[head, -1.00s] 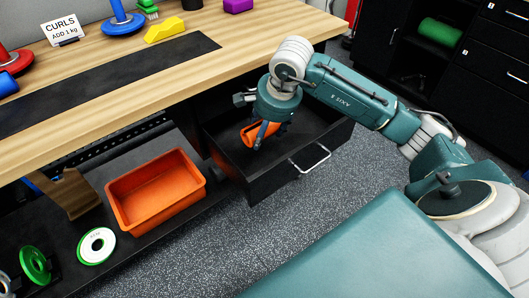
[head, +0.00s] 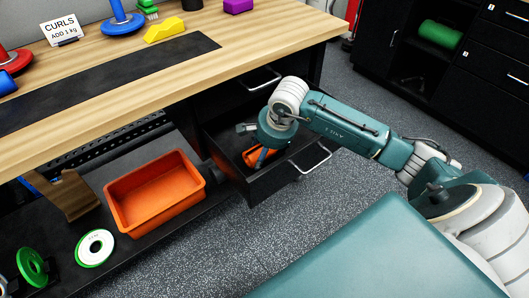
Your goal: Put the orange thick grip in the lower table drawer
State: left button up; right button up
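The orange thick grip (head: 254,158) is inside the open lower table drawer (head: 262,188), low between its walls. My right gripper (head: 261,154) reaches down into the drawer from above. It appears shut on the orange grip, with one finger across its front. The far finger and part of the grip are hidden by the gripper body. Whether the grip touches the drawer floor cannot be told. My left gripper is not in the head view.
The upper drawer (head: 250,92) is closed above the lower one. An orange bin (head: 156,222) and a white-and-green disc (head: 95,248) are on the low shelf at left. The wooden tabletop (head: 285,38) overhangs the drawers. Dark cabinets (head: 480,75) stand at the back right.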

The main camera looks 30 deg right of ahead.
jog(key=o, duration=1.3)
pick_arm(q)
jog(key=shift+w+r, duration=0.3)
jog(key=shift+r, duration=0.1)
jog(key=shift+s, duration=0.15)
pick_arm(e)
jog(key=shift+r, duration=0.15)
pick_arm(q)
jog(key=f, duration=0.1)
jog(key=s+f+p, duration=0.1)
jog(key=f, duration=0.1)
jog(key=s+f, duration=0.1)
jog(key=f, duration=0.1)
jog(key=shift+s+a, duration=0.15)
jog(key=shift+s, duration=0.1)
pick_arm(e)
jog(key=v, duration=1.1)
jog(key=shift+s+r, duration=0.2)
jog(key=shift+r, duration=0.15)
